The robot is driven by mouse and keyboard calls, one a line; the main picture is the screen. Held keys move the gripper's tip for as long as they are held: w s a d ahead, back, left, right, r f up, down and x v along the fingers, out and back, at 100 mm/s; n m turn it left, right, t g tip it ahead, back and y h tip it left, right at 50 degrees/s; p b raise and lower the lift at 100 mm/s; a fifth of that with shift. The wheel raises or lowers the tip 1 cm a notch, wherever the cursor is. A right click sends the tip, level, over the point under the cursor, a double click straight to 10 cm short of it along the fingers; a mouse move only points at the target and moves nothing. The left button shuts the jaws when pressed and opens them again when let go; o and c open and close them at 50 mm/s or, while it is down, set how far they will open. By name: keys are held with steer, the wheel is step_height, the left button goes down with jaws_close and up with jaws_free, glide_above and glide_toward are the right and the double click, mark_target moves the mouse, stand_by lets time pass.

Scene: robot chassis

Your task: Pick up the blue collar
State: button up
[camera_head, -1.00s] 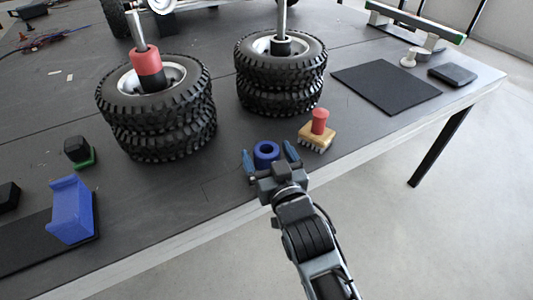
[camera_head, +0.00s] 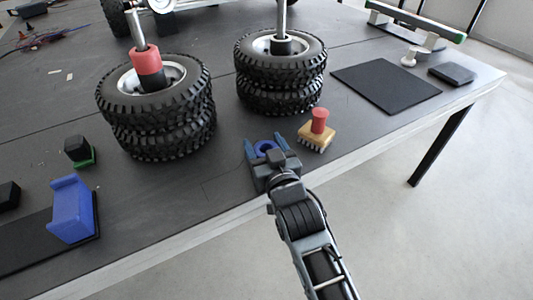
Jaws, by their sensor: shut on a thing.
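The blue collar (camera_head: 266,146) is a small thick ring near the table's front edge, just in front of the right tire stack. My gripper (camera_head: 265,147) reaches over the edge from the front and is shut on the collar, one blue finger on each side of it. The gripper body hides the near part of the collar. I cannot tell whether the collar touches the table.
A brush with a red knob (camera_head: 317,130) stands close to the right of my gripper. Two tire stacks on posts, the left (camera_head: 158,110) and the right (camera_head: 281,80), stand behind. A blue bracket (camera_head: 71,210) is at left. A black mat (camera_head: 386,86) lies at right.

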steer(key=shift+c, duration=0.7)
